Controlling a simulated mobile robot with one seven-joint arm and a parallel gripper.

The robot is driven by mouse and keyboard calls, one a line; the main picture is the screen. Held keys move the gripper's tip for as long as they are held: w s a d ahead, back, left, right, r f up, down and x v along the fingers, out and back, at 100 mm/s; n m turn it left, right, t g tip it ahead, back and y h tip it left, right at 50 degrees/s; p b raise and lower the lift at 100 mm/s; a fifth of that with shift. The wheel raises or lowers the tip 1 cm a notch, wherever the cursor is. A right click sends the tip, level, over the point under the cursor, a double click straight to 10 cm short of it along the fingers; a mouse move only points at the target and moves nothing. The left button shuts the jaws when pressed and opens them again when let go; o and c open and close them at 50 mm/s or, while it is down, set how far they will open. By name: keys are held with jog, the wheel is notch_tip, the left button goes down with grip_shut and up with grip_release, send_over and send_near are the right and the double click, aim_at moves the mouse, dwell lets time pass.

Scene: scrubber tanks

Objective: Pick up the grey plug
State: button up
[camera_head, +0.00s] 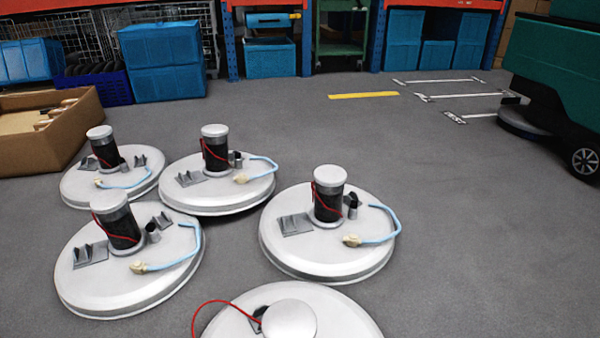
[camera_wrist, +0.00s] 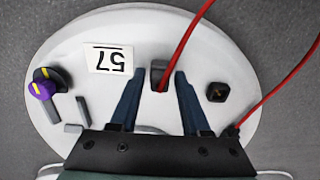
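In the wrist view, a small dark grey plug-like block (camera_wrist: 158,71) lies on a round white disc (camera_wrist: 105,30). A red cable (camera_wrist: 190,38) runs to it from the top edge. My gripper (camera_wrist: 160,78) is open, with one fingertip on each side of the block and a visible gap on both sides. I cannot tell how high the fingertips are above the disc. A black square socket (camera_wrist: 217,92) is right of the fingers. The gripper is not seen in the head view.
In the wrist view are a purple and yellow knob (camera_wrist: 42,85), a label 57 (camera_wrist: 109,59) and a second red cable (camera_wrist: 290,75). The head view shows several white discs with motors (camera_head: 328,245), a cardboard box (camera_head: 40,150) and a green machine (camera_head: 555,70).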

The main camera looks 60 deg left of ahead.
grip_shut()
jog(key=shift+r, duration=0.1)
notch_tip(320, 180, up, 10)
jog(key=p, duration=0.8)
